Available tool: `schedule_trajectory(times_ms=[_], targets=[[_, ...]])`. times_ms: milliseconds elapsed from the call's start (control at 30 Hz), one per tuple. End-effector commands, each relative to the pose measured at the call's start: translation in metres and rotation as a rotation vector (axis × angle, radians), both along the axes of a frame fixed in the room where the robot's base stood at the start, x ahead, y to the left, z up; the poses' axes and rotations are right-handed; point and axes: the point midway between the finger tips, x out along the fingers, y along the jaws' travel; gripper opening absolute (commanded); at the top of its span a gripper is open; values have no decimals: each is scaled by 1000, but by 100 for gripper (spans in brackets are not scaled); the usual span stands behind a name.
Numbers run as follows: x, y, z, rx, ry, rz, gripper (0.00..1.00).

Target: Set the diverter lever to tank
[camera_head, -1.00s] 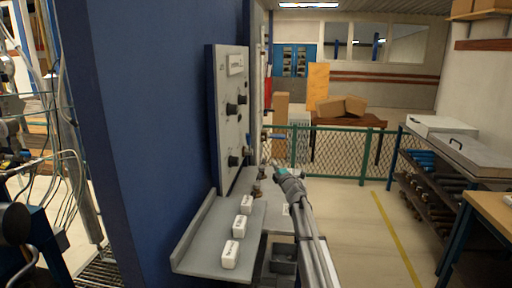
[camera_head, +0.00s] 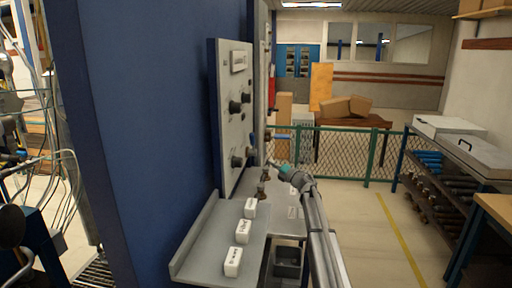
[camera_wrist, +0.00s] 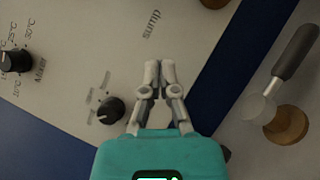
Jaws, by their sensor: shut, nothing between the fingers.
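In the wrist view a lever with a dark grip (camera_wrist: 296,52) and metal shank stands over a round brass base, right of my gripper. It looks like the diverter lever, but no tank label is readable beside it. My gripper (camera_wrist: 153,66) is shut and empty, in front of the grey panel (camera_wrist: 75,50), with its fingertips apart from the lever. In the head view my gripper (camera_head: 270,164) reaches in beside the panel, beyond the bench; the lever cannot be made out clearly there.
A black mixer knob (camera_wrist: 15,60) and a smaller black knob (camera_wrist: 110,110) sit on the panel. Several white labelled blocks (camera_head: 243,231) stand on the grey shelf (camera_head: 205,243). A brass fitting (camera_head: 262,190) stands near the gripper.

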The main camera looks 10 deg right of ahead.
Motion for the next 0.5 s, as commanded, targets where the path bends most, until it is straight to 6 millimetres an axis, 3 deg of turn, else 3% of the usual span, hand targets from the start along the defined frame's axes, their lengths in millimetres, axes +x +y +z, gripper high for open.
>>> schedule_trajectory(times_ms=[267,500], targets=[[4,0,2,1,1,-4,0],[19,12,8,2,1,-4,0]])
